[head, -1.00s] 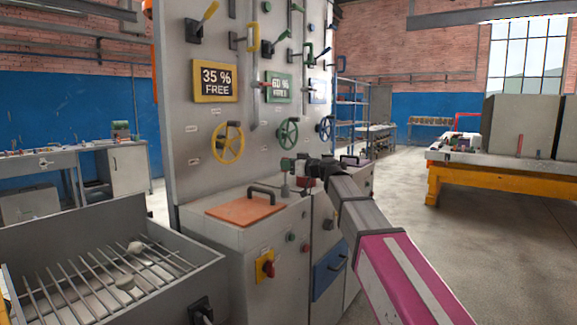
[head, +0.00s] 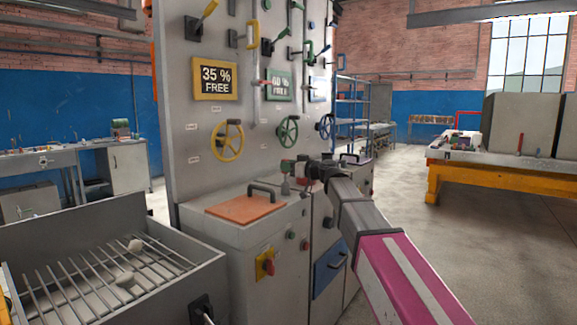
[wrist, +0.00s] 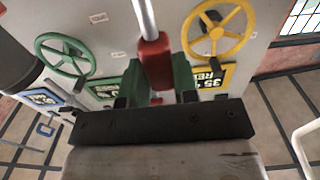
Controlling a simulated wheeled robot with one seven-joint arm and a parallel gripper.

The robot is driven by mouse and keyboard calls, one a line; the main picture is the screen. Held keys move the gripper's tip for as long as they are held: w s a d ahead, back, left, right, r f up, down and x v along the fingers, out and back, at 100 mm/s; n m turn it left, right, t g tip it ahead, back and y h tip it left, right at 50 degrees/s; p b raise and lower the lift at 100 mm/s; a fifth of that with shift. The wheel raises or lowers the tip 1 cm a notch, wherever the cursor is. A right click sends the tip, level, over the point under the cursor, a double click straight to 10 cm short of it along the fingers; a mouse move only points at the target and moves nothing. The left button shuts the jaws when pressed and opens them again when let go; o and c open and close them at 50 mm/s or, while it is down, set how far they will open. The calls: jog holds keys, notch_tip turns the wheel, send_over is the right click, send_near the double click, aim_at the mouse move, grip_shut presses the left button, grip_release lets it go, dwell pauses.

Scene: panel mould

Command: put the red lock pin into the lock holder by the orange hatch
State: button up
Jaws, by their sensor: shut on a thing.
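My gripper (head: 303,168) is shut on the red lock pin (wrist: 155,62). The pin's red grip sits between the fingers, and its bare metal rod sticks out past them in the wrist view. In the head view my gripper is above the far right of the grey cabinet top. The orange hatch (head: 240,209), with a dark handle, lies on that top, to the left of and below my gripper. I cannot make out the lock holder clearly.
A tall grey panel with a yellow handwheel (head: 227,140), a green handwheel (head: 288,132), levers and signs stands behind the cabinet. A barred tray (head: 190,268) is at the lower left. Open floor lies to the right.

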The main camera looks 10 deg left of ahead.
jog(key=shift+f, duration=1.05)
jog(key=o, duration=1)
jog(key=shift+o, duration=0.2)
jog(key=v, duration=1)
jog(key=shift+s+d, duration=0.15)
jog(key=shift+d, duration=0.25)
